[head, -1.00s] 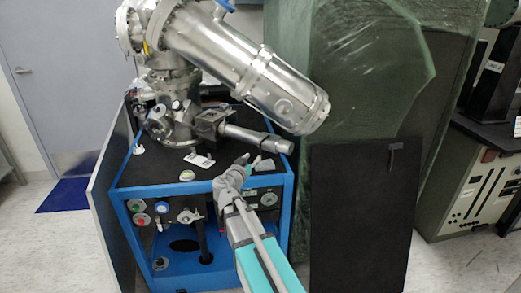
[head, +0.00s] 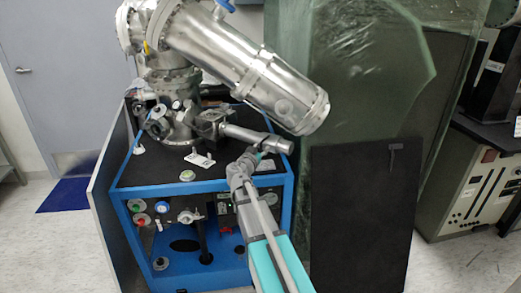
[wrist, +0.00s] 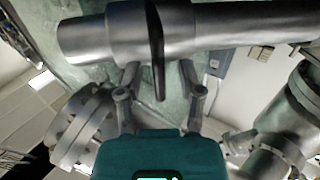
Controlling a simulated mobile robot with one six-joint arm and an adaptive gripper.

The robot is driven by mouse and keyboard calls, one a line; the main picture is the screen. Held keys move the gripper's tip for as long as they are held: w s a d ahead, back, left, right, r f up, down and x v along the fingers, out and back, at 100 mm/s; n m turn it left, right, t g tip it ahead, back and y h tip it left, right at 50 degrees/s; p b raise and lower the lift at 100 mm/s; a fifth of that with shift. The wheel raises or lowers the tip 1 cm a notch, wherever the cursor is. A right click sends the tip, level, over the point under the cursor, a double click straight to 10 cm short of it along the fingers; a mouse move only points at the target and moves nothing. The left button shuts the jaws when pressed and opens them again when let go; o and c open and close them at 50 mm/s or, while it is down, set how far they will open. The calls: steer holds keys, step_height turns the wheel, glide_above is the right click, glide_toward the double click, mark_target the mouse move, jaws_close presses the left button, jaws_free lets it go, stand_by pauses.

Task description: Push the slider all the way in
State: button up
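The slider appears to be the silver cylindrical rod (head: 253,137) that sticks out to the right from the steel chamber, above the blue-framed cart. In the wrist view the thick metal cylinder (wrist: 220,28) runs across the top, with a dark flat fin (wrist: 154,25) hanging from it. My gripper (wrist: 159,72) is open, its two fingers apart on either side of the fin's lower end. I cannot tell whether they touch the cylinder or fin. In the head view my gripper (head: 258,156) is just below the rod's outer end, its fingers hard to make out.
A large steel cylinder (head: 245,75) slants above the rod. The blue cart (head: 160,188) has a black top with small items, including a white tag (head: 200,160). A dark panel (head: 360,215) and a green plastic-wrapped block (head: 350,70) stand to the right.

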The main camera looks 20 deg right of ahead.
jaws_close()
steer(key=w+a, duration=0.3)
steer(key=w, duration=0.1)
steer(key=w+a, duration=0.3)
steer(key=w, duration=0.2)
steer(key=w+a, duration=0.2)
steer(key=w, duration=0.2)
steer(key=shift+w+a, duration=0.3)
steer(key=shift+a, duration=0.1)
steer(key=shift+o, duration=0.2)
jaws_free()
steer(key=shift+s, duration=0.1)
steer(key=v, duration=1.2)
